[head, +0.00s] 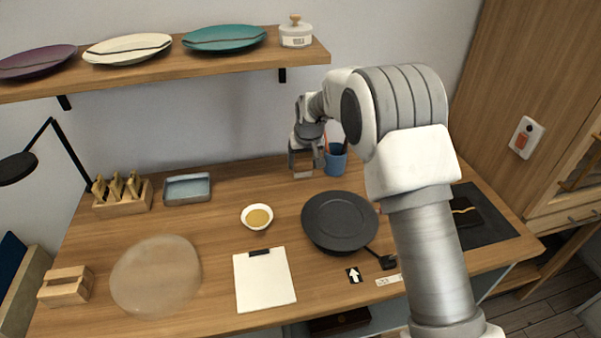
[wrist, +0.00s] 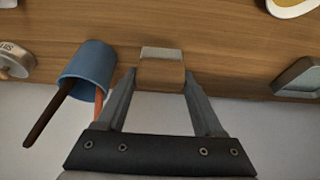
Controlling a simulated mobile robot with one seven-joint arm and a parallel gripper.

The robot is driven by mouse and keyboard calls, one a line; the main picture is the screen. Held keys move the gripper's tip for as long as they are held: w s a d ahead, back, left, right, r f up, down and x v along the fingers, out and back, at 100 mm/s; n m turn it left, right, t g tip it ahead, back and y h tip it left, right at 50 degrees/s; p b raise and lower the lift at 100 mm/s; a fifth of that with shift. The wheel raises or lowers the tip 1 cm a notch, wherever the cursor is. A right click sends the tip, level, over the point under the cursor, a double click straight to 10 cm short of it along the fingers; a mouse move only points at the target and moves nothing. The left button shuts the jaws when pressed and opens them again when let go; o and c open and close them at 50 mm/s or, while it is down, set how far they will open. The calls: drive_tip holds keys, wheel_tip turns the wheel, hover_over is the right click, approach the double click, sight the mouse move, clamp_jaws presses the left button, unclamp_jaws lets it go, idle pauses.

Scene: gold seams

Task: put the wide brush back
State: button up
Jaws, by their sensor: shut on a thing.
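My gripper (head: 304,170) is at the back of the table, just left of the blue cup (head: 336,160). In the wrist view its fingers (wrist: 159,90) are shut on a wide, blocky tan piece with a grey end, which looks like the wide brush (wrist: 162,74). The brush is outside the cup, and I cannot tell whether it touches the table. The blue cup (wrist: 88,65) also shows left of the fingers in the wrist view. A dark handle (wrist: 48,117) and a reddish handle (wrist: 99,100) stick out of it.
A black plate (head: 340,221) and a bowl with yellow content (head: 257,217) are in front. A grey-blue tray (head: 187,189) and a wooden rack (head: 122,196) stand left. A shelf with plates (head: 200,68) hangs above. A labelled round container (wrist: 14,62) is beyond the cup.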

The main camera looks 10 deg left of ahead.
sight(301, 171)
drive_tip(key=shift+s+a+f, duration=0.1)
drive_tip(key=shift+a+f, duration=0.25)
drive_tip(key=shift+f, duration=1.85)
drive_tip(key=shift+f, duration=0.15)
drive_tip(key=o, duration=1.2)
drive_tip(key=shift+r, duration=0.35)
drive_tip(key=v, duration=1.1)
drive_tip(key=shift+s+d+r, duration=0.1)
drive_tip(key=shift+s+r, duration=0.15)
